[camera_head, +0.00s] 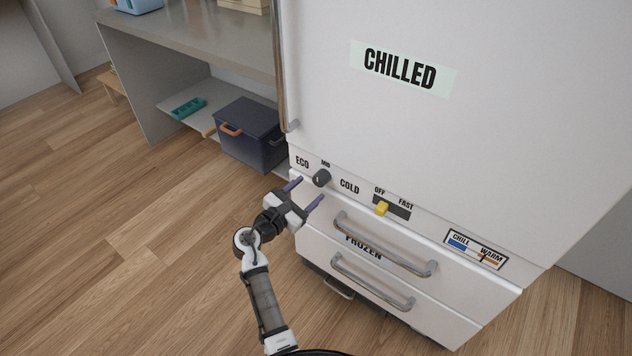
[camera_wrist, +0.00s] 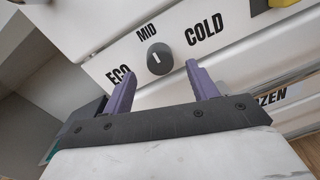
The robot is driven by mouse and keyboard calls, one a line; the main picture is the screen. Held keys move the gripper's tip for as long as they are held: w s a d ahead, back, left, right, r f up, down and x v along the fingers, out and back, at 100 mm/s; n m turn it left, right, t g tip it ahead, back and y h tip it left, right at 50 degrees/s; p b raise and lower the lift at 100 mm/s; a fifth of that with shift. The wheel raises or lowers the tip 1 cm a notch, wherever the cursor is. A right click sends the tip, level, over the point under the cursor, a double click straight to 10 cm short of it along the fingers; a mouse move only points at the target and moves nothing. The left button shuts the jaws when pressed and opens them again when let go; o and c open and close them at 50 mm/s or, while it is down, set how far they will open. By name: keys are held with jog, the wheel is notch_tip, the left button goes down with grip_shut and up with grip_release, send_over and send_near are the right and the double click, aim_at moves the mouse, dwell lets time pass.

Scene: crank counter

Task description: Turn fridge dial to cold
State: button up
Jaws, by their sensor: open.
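The fridge (camera_head: 490,95) is a white cabinet marked CHILLED. Its round dark grey dial (camera_head: 321,177) sits on the panel below the door, with ECO at left, MID above and COLD at right. In the wrist view the dial (camera_wrist: 159,56) has a short white mark near its middle, pointing roughly up toward MID. My gripper (camera_head: 307,192) is open and empty, just in front of and below the dial. In the wrist view the purple fingers of my gripper (camera_wrist: 158,85) stand apart, with the dial between and beyond their tips. I see no contact.
A yellow slider (camera_head: 382,208) between OFF and FAST is right of the dial. Drawer handles (camera_head: 385,247) stick out below, with a CHILL/WARM gauge (camera_head: 476,249) at right. A dark blue box (camera_head: 248,135) stands left of the fridge. The wooden floor (camera_head: 130,240) at left is clear.

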aim_at(317, 182)
jog(key=shift+x, duration=2.2)
jog(key=c, duration=1)
